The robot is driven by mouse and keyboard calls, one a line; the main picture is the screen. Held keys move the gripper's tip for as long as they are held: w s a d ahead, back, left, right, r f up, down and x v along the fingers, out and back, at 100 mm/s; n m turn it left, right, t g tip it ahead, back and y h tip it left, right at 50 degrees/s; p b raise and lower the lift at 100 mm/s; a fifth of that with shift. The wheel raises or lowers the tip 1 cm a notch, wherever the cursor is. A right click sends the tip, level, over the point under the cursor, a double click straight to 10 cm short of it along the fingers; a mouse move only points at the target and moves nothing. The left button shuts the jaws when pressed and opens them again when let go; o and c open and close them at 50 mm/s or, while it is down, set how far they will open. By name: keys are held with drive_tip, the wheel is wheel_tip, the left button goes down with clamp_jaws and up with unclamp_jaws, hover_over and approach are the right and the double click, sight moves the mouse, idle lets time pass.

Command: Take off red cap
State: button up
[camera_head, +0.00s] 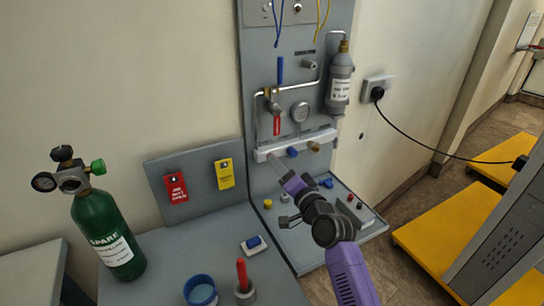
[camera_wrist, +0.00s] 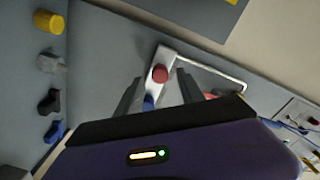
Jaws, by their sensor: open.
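The red cap (camera_wrist: 160,73) shows in the wrist view as a round red end on a white bar (camera_wrist: 168,54). My gripper (camera_wrist: 159,80) is open, with one dark finger on each side of the cap in the picture. I cannot tell whether either finger touches it. In the head view my gripper (camera_head: 276,164) reaches up to the left part of the white bar (camera_head: 322,136) on the grey panel. The red cap is not visible there, probably behind the gripper.
A blue knob (camera_head: 292,152) and a brass fitting (camera_head: 313,147) sit farther right on the bar. A red-handled valve (camera_head: 277,125) and a gauge (camera_head: 300,112) are above. A green cylinder (camera_head: 105,230) stands left. Small knobs line the panel's lower shelf (camera_head: 350,220).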

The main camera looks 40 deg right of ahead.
drive_tip(key=shift+m+p, duration=1.25)
drive_tip(key=shift+m, duration=0.45)
drive_tip(key=m+p, duration=0.2)
drive_tip(key=m, duration=0.1)
drive_tip(key=shift+m, duration=0.3)
